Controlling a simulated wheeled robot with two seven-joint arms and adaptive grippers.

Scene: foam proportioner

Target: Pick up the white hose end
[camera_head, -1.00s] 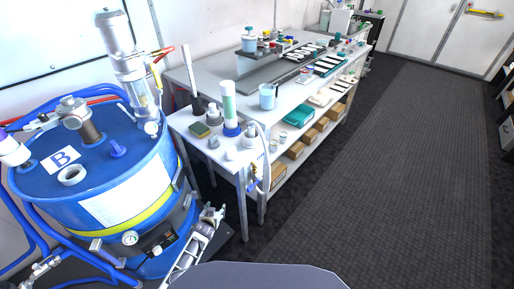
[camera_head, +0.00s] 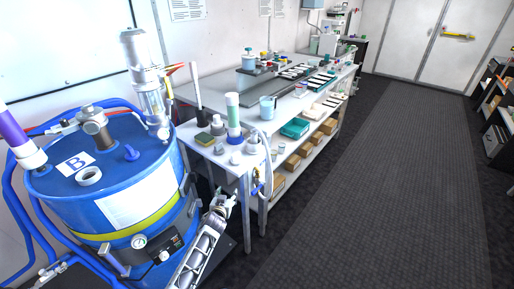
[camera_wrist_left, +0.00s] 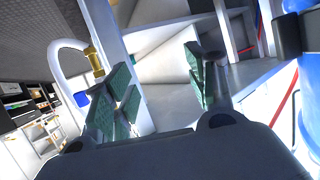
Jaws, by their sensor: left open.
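The white hose (camera_head: 267,146) arcs off the right edge of the small white side table and hangs down beside it. Its lower end has a brass fitting (camera_head: 256,174) and a blue part (camera_head: 256,188). In the left wrist view the white hose (camera_wrist_left: 56,58) curves at the left, with its brass fitting (camera_wrist_left: 95,61) just beyond the left finger and a blue part (camera_wrist_left: 82,98) near it. My left gripper (camera_head: 222,203) is low in front of the side table, left of the hose end and apart from it. Its green-padded fingers (camera_wrist_left: 160,88) are open with nothing between them. My right gripper is out of view.
A blue drum (camera_head: 95,188) marked B stands at the left, close to my left arm. The side table (camera_head: 205,147) carries bottles and small jars. A long workbench (camera_head: 290,104) with shelves runs behind it. The dark floor (camera_head: 370,190) at the right is clear.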

